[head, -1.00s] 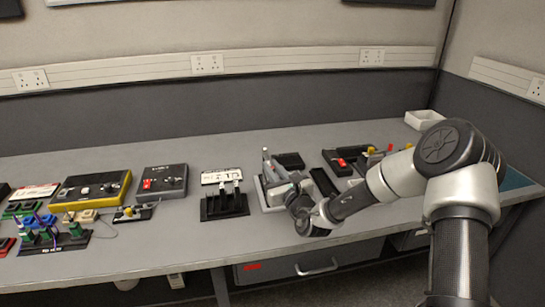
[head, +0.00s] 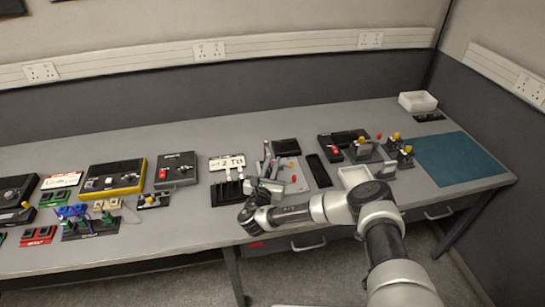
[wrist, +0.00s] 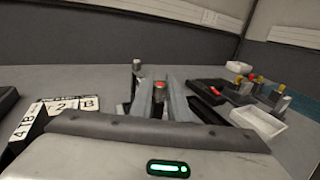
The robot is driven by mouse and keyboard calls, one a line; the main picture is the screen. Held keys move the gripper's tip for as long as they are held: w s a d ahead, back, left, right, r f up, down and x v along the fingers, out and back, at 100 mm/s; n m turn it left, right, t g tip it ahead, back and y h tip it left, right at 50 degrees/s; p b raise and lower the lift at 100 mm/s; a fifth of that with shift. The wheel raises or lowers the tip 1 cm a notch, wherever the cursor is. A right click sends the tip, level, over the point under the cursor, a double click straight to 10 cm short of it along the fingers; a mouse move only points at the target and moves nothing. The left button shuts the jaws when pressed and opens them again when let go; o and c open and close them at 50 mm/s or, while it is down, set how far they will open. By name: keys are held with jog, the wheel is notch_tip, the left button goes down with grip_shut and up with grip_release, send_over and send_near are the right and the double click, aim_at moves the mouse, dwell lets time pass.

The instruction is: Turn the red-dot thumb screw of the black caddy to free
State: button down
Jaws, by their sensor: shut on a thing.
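In the wrist view a red-topped thumb screw (wrist: 160,85) stands between the two pale fingers of my gripper (wrist: 160,95). The fingers are closed on it. In the head view my gripper (head: 268,172) is at the grey fixture plate (head: 293,187) near the middle of the bench, with its fingers pointing away from me. The screw is too small to make out there. The black caddy's body is largely hidden by my gripper, and the screw's turn angle cannot be read.
Left of my gripper are a black stand with several upright pieces (head: 230,192) and a white number card (head: 227,162). To the right are a black slot block (head: 319,171), an empty white tray (head: 354,177) and yellow-knobbed fixtures (head: 394,148). The teal mat (head: 460,160) is clear.

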jog(key=shift+m+g+h+b, duration=0.25)
jog(key=shift+m+g+h, duration=0.25)
jog(key=shift+m+h, duration=0.7)
jog(key=shift+m+g+h+b, duration=0.2)
jog(key=shift+m+g+h, duration=0.4)
jog(key=shift+h, duration=1)
jog(key=shift+m+h, duration=0.3)
jog(key=c, duration=1.7)
grip_release()
jog(key=shift+o, duration=0.2)
